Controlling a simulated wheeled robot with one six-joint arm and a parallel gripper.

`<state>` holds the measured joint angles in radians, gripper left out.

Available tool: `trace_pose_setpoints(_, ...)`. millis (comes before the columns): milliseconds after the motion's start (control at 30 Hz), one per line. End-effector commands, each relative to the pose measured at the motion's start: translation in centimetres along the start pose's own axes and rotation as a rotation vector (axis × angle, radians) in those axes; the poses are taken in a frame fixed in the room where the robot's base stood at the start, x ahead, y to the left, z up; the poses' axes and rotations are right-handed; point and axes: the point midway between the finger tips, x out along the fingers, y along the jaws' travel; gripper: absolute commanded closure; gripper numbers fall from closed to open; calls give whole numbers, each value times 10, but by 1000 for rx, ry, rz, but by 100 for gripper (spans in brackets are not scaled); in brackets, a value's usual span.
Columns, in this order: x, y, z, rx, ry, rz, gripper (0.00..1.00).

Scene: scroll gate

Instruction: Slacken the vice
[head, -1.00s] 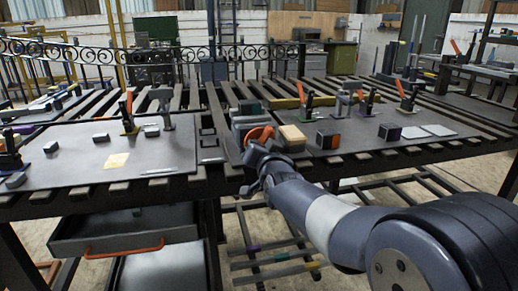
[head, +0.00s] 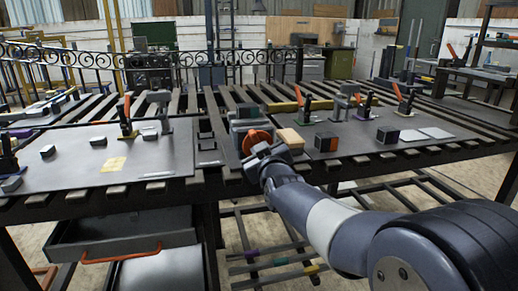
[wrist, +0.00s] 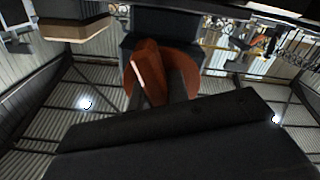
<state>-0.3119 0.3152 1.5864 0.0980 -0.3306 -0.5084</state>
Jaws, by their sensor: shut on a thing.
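The vice (head: 241,120) is a grey block-like body near the front edge of the workbench, with a round orange-red handle (head: 254,141) on its near face. In the wrist view the orange handle (wrist: 190,72) shows as a disc with a raised bar across it. My gripper (head: 262,155) is at the handle from the front and is shut on it. A broad dark part of my gripper covers the lower wrist view and hides the exact contact. Jaw spacing of the vice is not clear.
A tan wooden block (head: 291,138) stands just right of the vice. An orange and dark cube (head: 326,142) and a grey cube (head: 387,134) sit farther right. Upright clamps with red handles stand behind. A dark plate (head: 60,175) with small blocks lies left.

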Motion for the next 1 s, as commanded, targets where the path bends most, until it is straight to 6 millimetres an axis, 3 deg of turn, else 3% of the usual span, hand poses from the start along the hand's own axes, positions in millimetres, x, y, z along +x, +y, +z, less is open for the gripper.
trace_pose_setpoints(400, 1, 2, -3, -188, 5, 3, 100)
trace_pose_setpoints(967, 1, 3, -3, -213, 6, 4, 100)
trace_pose_setpoints(1000, 1, 3, -3, -213, 7, 4, 80)
